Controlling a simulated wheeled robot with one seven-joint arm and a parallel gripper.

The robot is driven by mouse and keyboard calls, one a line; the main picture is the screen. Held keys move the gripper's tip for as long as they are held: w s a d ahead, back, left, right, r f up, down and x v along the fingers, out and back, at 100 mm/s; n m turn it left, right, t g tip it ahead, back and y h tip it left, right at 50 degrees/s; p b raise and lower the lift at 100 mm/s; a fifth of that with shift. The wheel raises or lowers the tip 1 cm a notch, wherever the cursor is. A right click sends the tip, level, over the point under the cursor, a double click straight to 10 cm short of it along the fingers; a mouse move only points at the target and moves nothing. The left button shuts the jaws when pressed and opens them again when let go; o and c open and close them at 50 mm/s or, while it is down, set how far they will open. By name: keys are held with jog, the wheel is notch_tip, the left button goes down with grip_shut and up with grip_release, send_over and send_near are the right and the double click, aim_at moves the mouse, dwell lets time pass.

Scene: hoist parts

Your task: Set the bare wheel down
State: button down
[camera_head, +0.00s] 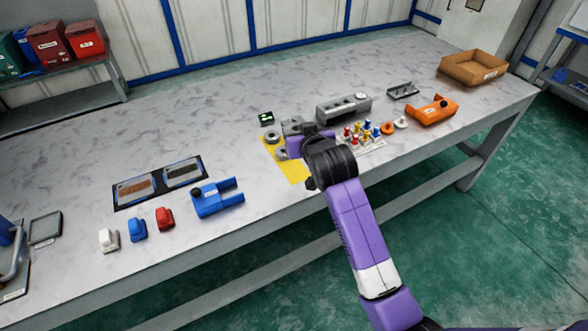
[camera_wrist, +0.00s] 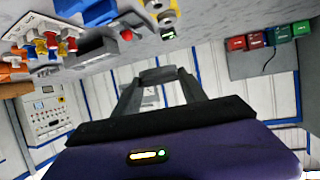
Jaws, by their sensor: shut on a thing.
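My gripper (camera_head: 294,126) is over the table beside the yellow mat (camera_head: 297,172). In the wrist view its two fingers (camera_wrist: 160,78) are closed on a grey piece seen edge-on, which appears to be the bare wheel (camera_wrist: 158,74). The fingers and arm hide most of it in the head view, and I cannot tell if it touches the table. Two grey round parts lie on the mat, one farther back (camera_head: 272,138) and one nearer (camera_head: 281,154).
A small dark display (camera_head: 266,118) stands behind the mat. A grey block (camera_head: 343,106), coloured pegs (camera_head: 361,133) and an orange housing (camera_head: 432,110) are to the right. A blue forked part (camera_head: 217,197) is at left front. Bare table lies between the mat and the dark tray (camera_head: 160,183).

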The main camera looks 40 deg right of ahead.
aim_at(298, 176)
notch_tip(298, 176, down, 15)
jog(key=shift+f, duration=0.15)
dwell(0.4)
jog(key=shift+f+b, duration=0.2)
jog(key=shift+b, duration=0.1)
jog(key=c, duration=0.6)
grip_release()
jog(key=shift+c, duration=0.2)
